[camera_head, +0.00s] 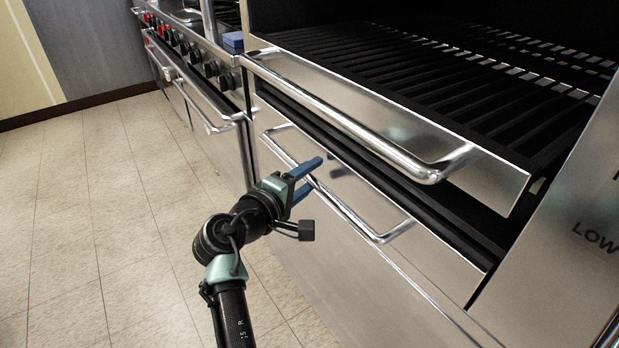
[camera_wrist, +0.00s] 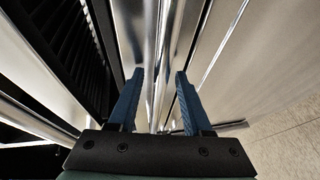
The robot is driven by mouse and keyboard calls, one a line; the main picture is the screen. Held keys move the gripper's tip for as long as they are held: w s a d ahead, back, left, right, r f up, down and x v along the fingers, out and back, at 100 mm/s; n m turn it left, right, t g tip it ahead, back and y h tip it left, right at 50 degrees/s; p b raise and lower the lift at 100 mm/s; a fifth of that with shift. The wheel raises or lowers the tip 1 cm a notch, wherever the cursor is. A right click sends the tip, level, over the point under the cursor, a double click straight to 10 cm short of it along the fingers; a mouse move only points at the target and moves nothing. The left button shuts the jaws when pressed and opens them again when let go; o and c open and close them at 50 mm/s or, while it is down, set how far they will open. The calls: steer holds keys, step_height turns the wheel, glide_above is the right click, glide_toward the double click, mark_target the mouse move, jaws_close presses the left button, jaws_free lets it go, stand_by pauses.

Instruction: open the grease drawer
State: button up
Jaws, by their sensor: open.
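The grease drawer (camera_head: 355,187) is the steel front under the grill rack, taken from its place low on the broiler. Its bar handle (camera_head: 341,205) runs lengthwise along it. My gripper (camera_head: 308,178) is open at the left part of this handle, with its blue fingers pointing toward the drawer front. In the wrist view, the handle bar (camera_wrist: 160,75) passes through the space between the two parted fingers (camera_wrist: 158,95). I cannot tell whether either finger touches the bar. The drawer looks shut or nearly so.
Above the drawer, the grill rack (camera_head: 430,85) has its own thicker bar handle (camera_head: 345,120), close over my fingers. A range (camera_head: 200,75) with knobs and an oven handle stands at the left. The tiled floor (camera_head: 100,200) is clear in front of the appliances.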

jaws_close()
stand_by(1.4)
